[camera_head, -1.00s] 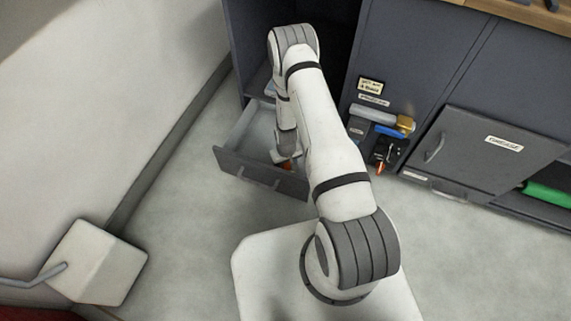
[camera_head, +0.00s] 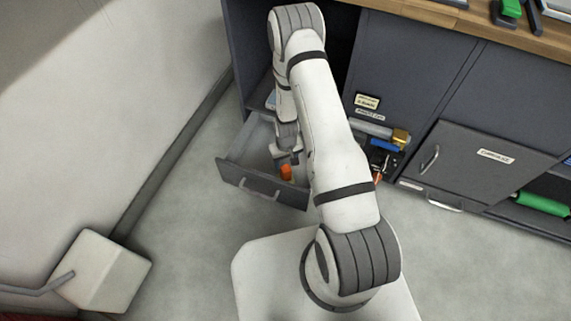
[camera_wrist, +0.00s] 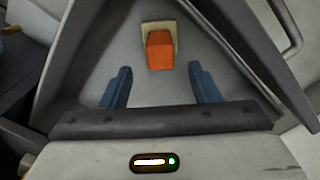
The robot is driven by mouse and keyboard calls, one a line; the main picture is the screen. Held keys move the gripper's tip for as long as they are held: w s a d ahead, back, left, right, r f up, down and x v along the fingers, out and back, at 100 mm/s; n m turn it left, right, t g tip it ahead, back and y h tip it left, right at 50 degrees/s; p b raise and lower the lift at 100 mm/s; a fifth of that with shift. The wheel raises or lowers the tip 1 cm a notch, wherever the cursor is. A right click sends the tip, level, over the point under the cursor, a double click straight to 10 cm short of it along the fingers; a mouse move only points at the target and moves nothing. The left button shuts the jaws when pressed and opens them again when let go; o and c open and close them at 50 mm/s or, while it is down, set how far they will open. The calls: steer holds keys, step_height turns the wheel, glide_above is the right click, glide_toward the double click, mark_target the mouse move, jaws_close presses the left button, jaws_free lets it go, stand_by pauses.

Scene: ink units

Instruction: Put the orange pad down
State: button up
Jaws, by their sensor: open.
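The orange pad (camera_head: 287,172) lies inside the open drawer (camera_head: 262,183). In the wrist view the orange pad (camera_wrist: 160,51) has a cream-coloured part behind it and rests on the drawer's grey floor. My gripper (camera_head: 286,156) is over the drawer, just behind the pad. In the wrist view my gripper (camera_wrist: 162,84) shows two blue fingers spread wide and empty. The pad lies ahead of the fingertips, roughly centred between them, and apart from both.
A green roll (camera_head: 543,204) lies on a low shelf. A white block (camera_head: 103,272) stands at lower left. Floor in front is clear.

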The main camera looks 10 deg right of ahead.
step_height(320, 180, up, 29)
steer(key=s, duration=0.2)
steer(key=s+r+m+t, duration=0.1)
steer(key=s+r, duration=1.6)
steer(key=s, duration=0.1)
steer(key=shift+s+m, duration=0.2)
steer(key=shift+m, duration=0.2)
steer(key=shift+a, duration=0.1)
steer(key=shift+o, duration=0.4)
